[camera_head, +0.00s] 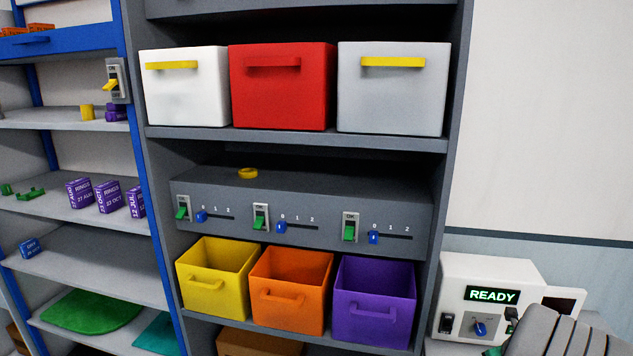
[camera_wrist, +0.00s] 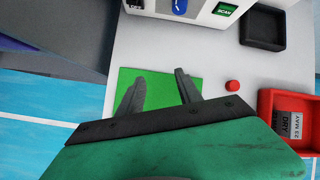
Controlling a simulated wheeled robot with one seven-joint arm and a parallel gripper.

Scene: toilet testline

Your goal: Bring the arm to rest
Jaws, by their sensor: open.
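My gripper (camera_wrist: 160,95) shows in the wrist view with its two dark fingers apart and nothing between them. It is above a green mat (camera_wrist: 155,82) on a light table (camera_wrist: 130,50); the height above the mat is hard to tell. In the head view a dark ribbed part of my arm (camera_head: 565,332) shows at the lower right corner, in front of a white machine. The fingers are not visible in the head view.
The white machine (camera_head: 515,275) reads READY. Beside the mat are a red button (camera_wrist: 233,86), a black tray (camera_wrist: 263,27) and a red bin (camera_wrist: 268,105) with a label. A grey shelf (camera_head: 300,143) holds several coloured bins; a blue-framed shelf (camera_head: 70,215) stands left.

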